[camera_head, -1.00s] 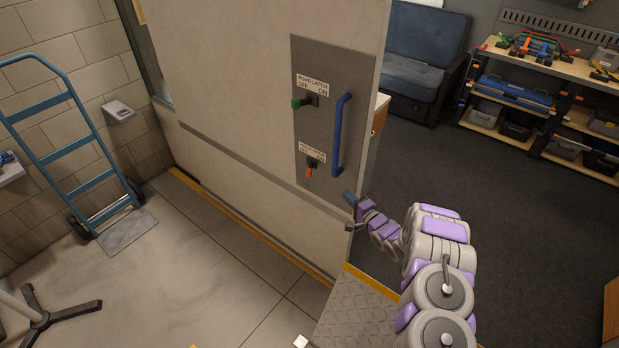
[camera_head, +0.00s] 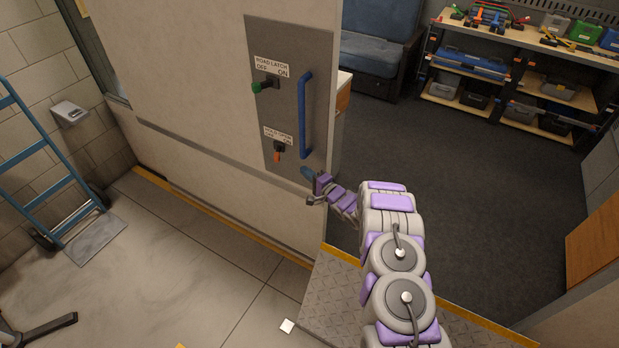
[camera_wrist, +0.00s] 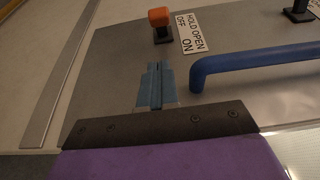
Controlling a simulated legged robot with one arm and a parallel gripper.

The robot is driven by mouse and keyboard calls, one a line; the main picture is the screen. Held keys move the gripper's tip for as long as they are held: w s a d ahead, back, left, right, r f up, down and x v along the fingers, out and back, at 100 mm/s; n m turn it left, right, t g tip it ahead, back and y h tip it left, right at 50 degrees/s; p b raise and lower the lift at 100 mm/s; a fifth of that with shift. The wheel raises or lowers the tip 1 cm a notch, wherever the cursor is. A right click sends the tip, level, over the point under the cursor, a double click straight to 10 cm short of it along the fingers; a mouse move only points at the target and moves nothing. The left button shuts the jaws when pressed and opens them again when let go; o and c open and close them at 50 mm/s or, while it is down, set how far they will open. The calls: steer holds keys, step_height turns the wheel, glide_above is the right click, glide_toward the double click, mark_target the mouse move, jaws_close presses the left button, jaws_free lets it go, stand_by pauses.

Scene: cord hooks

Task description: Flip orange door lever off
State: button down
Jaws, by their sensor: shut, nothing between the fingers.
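The orange lever (camera_head: 277,156) is on the grey door panel (camera_head: 310,45), under a small OFF/ON label, and points down in the head view. In the wrist view the orange lever (camera_wrist: 159,17) stands at the top centre, beside the HOLD OPEN label (camera_wrist: 190,32), on the OFF side of it. My gripper (camera_head: 308,174) is below and right of the lever in the head view. In the wrist view my gripper's blue fingers (camera_wrist: 154,85) are together, empty, and apart from the lever.
A blue door handle (camera_head: 304,115) stands out from the panel, close to the right of my fingers. A green lever (camera_head: 264,86) sits above, under the ROAD LATCH label. A hand truck (camera_head: 45,160) leans at the left wall. Shelves (camera_head: 520,90) stand at the back right.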

mark_target(278, 153)
steer(key=w+a+b, duration=0.1)
steer(key=w+a, duration=0.4)
steer(key=a, duration=0.2)
steer(key=shift+a+b, duration=0.15)
steer(key=shift+b, duration=0.25)
steer(key=shift+s+a, duration=0.15)
steer(key=shift+a, duration=0.4)
steer(key=a+p, duration=0.1)
steer(key=a, duration=0.3)
steer(key=shift+a, duration=0.15)
stand_by(0.3)
